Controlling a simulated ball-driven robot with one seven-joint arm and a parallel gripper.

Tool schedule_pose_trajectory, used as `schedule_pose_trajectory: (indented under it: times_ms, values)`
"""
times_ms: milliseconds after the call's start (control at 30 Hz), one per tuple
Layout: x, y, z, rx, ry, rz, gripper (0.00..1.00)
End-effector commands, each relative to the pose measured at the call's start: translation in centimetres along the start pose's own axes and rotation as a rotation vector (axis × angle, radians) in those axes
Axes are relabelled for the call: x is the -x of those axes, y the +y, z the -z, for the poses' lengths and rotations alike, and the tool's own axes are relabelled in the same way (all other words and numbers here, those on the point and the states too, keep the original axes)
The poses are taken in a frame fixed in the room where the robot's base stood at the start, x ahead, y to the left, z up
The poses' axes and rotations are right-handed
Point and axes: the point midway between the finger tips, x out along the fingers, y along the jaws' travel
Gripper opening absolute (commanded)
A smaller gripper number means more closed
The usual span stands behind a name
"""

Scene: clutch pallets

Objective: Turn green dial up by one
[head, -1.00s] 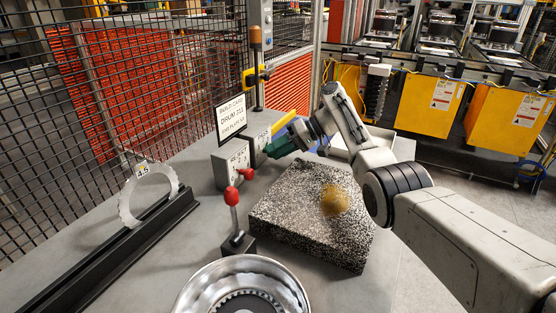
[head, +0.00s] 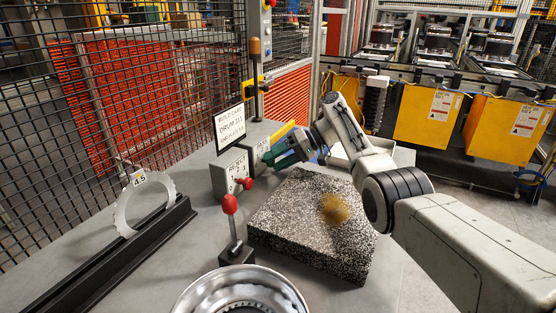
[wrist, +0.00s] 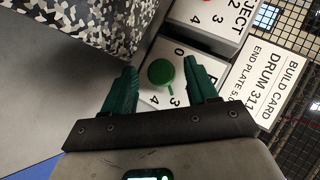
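The green dial (wrist: 161,73) sits on a white panel (wrist: 150,98) with black numbers in the wrist view. Its green pointer mark lies close to the 3; a 0 and a 4 also show. My gripper (wrist: 161,68) has its two green fingers apart, one on each side of the dial. A gap shows between the dial and each finger, and I cannot tell how deep the fingertips reach. In the head view my gripper (head: 268,157) is at the rear dial box (head: 258,148), and the green dial is hidden there.
The REJECT box (head: 228,168) with a red dial (head: 246,183) stands beside it, below the build card (head: 230,128). A red-knobbed lever (head: 229,204) stands in front. A speckled block (head: 290,215) lies close below my arm. A toothed ring (head: 130,222) stands left.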

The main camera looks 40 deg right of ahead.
Motion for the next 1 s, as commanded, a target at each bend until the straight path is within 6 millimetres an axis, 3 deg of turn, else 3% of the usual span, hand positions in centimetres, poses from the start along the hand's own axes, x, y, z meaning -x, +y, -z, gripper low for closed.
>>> schedule_pose_trajectory:
  times_ms: [333,700,1000]
  values:
    - [1.1,0.0,0.1,0.002,0.003,0.000,0.58]
    - [7.9,0.1,0.1,0.001,0.003,-0.001,0.58]
    - [10.7,0.1,0.0,0.000,0.000,0.000,0.58]
